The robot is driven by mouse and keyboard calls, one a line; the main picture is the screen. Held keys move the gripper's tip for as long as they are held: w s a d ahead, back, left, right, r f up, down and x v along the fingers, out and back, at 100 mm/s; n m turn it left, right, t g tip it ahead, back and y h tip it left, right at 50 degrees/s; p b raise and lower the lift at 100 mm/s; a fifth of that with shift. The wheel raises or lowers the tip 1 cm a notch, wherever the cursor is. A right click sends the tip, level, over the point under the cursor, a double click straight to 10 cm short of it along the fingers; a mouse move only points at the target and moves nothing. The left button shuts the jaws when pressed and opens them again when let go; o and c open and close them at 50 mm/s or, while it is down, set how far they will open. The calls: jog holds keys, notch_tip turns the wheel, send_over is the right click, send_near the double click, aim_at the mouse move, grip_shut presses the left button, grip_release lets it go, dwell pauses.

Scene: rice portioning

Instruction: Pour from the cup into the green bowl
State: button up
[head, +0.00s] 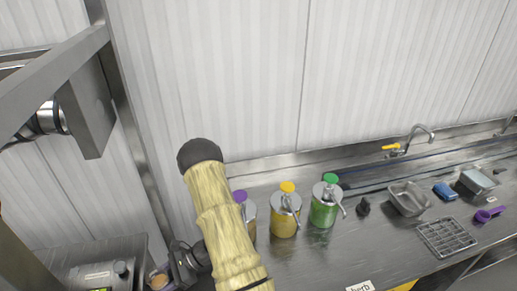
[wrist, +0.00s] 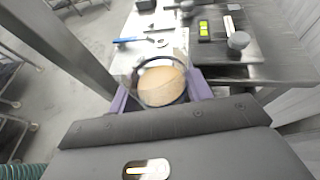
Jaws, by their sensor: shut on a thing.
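My gripper (wrist: 161,94) has purple fingers on both sides of a round clear cup (wrist: 160,76) and is shut on it. The cup holds a tan-brown mass that looks like grain. In the head view the cup (head: 159,281) shows only in part at the bottom edge, beside my arm's sleeved link. My gripper is mostly hidden there. I cannot make out a green bowl in either view.
Pump jars with yellow (head: 285,222) and green (head: 324,208) tops stand on the steel counter, with a purple-topped one partly behind my arm. A metal tray (head: 408,199), wire rack (head: 446,237) and faucet (head: 412,137) are to the right. A dark board (wrist: 222,48) lies beyond the cup.

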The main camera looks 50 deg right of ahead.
jog(key=shift+w+d+f+m+t+h, duration=0.1)
jog(key=shift+w+d+m+t+h, duration=0.4)
jog(key=shift+d+m+t, duration=0.45)
jog(key=shift+w+d+f+m+t+h, duration=0.1)
jog(key=shift+w+d+m+t+h, duration=0.2)
jog(key=shift+w+d+m+t, duration=0.65)
jog(key=shift+s+d, duration=0.1)
jog(key=shift+s, duration=0.1)
jog(key=shift+n+g, duration=0.3)
